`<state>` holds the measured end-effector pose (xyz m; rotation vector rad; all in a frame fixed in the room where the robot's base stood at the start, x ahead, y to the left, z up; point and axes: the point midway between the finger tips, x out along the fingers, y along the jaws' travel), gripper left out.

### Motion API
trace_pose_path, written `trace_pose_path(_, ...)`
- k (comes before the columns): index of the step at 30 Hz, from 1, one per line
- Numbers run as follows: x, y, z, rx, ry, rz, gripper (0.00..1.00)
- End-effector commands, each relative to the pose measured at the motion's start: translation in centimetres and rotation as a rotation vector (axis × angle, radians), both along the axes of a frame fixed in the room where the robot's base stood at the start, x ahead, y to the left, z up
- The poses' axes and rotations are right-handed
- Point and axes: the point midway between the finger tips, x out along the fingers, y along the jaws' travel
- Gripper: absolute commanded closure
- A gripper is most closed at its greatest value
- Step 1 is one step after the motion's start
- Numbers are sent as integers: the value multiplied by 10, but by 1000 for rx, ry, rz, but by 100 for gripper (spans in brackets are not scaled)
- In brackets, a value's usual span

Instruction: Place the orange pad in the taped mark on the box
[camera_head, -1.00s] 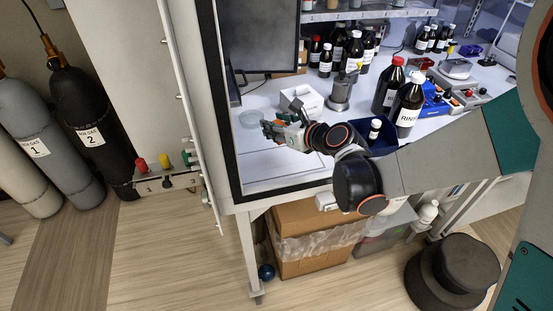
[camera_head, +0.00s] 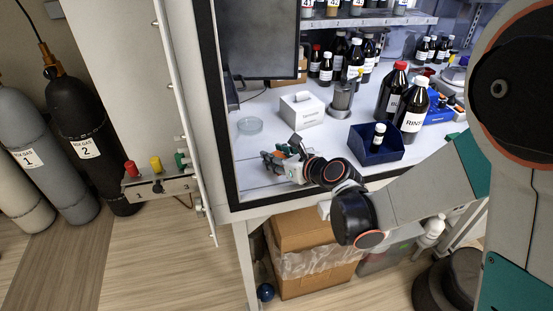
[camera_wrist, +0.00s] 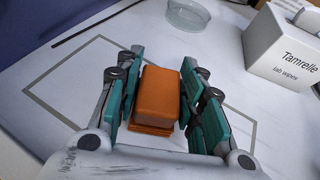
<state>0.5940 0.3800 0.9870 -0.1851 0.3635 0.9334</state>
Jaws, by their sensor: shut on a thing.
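The orange pad (camera_wrist: 158,95) is a rounded block between the green-padded fingers of my gripper (camera_wrist: 160,72) in the wrist view. My gripper is shut on it. A grey taped outline (camera_wrist: 61,74) lies on the white work surface (camera_wrist: 50,150), around and below the gripper. The pad appears inside the outline from above; whether it touches the surface I cannot tell. The near part of the outline is hidden by my gripper. In the head view my gripper (camera_head: 278,157) is low over the front left of the bench, with only a bit of orange showing.
A clear dish (camera_head: 250,126) and a white wipes box (camera_head: 301,108) stand behind my gripper. A dark blue bin (camera_head: 376,146) with a small bottle stands to the right, with a metal pot (camera_head: 342,97) and large brown bottles (camera_head: 411,109) behind. The frame post (camera_head: 222,130) is at the left.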

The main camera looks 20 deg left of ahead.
Motion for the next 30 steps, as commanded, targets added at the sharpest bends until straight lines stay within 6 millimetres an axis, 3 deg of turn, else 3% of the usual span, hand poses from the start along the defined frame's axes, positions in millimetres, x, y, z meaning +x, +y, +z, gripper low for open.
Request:
trace_pose_path(6,0,0,-4,0,0,0,84)
trace_pose_path(7,0,0,-3,0,0,0,60)
trace_pose_path(9,0,0,-2,0,0,0,44)
trace_pose_path(23,-1,-1,3,0,0,0,44)
trace_pose_path(30,-24,-35,21,0,0,-2,44)
